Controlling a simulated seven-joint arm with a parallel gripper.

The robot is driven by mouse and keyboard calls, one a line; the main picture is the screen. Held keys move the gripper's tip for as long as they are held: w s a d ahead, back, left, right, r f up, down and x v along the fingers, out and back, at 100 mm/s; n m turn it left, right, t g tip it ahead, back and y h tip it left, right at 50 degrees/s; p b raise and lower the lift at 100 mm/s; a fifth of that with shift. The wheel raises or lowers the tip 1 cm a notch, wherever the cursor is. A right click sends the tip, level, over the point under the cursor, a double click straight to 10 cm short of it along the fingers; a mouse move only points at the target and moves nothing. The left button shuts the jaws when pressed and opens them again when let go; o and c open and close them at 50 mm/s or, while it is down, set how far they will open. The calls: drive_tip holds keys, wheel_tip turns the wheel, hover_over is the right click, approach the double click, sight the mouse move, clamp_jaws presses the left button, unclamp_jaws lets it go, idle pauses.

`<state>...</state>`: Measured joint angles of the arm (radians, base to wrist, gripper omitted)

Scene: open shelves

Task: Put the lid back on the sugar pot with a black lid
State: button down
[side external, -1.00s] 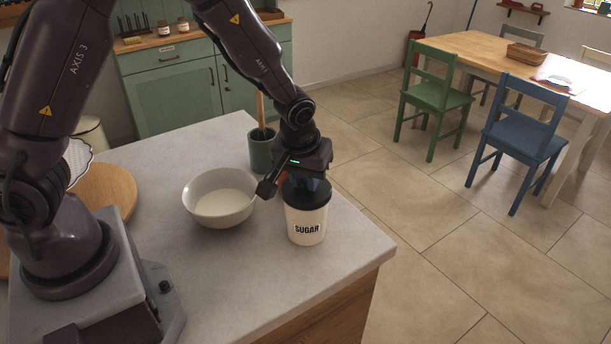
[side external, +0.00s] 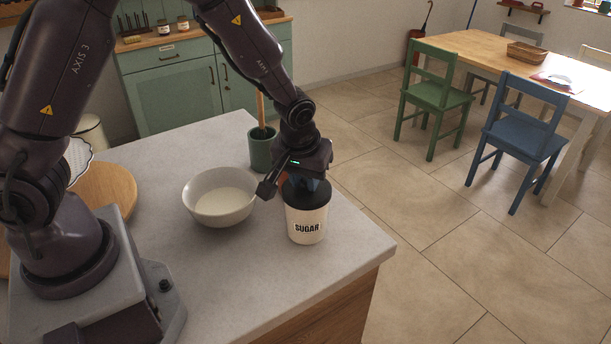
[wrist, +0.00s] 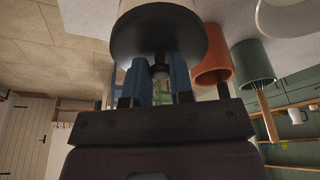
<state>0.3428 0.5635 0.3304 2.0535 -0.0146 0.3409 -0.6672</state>
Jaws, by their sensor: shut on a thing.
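The cream sugar pot (side external: 307,224), marked SUGAR, stands upright near the counter's right edge. Its black lid (side external: 302,199) is at the pot's mouth and looks level. I cannot tell whether it is fully seated. My gripper (side external: 311,184) points down over the lid. In the wrist view, my gripper's blue fingers (wrist: 160,75) are shut on the knob under the dark disc of the lid (wrist: 158,32). A strip of the pot (wrist: 150,4) shows beyond the lid there.
A green pot (side external: 262,152) with a wooden handle is behind. An orange cup (wrist: 213,60) is close beside my gripper, mostly hidden in the side view. The counter (side external: 225,270) in front is clear.

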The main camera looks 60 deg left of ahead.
idle(0.3)
drive_tip(key=shift+c, duration=2.2)
unclamp_jaws()
drive_tip(key=shift+r, duration=3.5)
clamp_jaws()
